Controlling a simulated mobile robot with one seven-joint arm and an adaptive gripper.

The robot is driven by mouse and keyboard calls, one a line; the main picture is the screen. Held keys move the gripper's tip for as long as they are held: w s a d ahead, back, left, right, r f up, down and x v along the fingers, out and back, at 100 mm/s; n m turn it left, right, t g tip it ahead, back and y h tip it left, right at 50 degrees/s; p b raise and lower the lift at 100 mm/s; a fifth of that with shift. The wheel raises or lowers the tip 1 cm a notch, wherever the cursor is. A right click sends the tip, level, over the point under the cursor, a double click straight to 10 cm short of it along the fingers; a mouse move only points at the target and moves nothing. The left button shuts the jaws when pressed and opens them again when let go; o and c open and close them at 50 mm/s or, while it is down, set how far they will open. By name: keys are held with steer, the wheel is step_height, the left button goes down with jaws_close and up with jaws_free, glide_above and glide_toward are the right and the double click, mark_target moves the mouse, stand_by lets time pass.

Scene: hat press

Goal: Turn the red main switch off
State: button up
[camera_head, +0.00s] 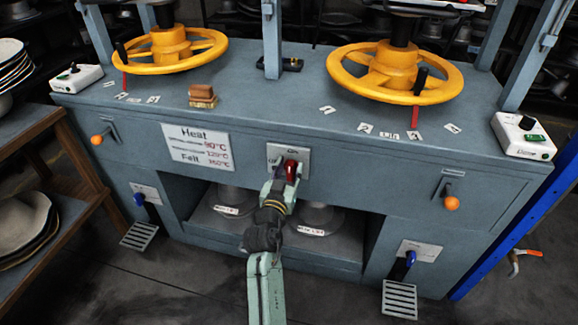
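The red main switch (291,168) is a red knob on a pale plate (303,155) on the front panel of the blue-grey press, right of the heat sign. The plate has lettering at its upper left and upper right, too small to read surely. My gripper (284,176) reaches up from below, its fingertips right at the switch and overlapping it in the picture. The red part shows between or just behind the fingers. I cannot tell whether the fingers touch or close on it. The lower part of the switch is hidden by my gripper.
Yellow handwheels (175,48) and (395,72) stand on the press top. Levers with orange knobs (97,139) and (451,203) stick out at both sides. An open shelf with grey hat forms (238,198) lies below. A wooden rack (62,222) stands left.

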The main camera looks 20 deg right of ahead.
steer(key=shift+w+d, duration=0.15)
jaws_close()
stand_by(0.4)
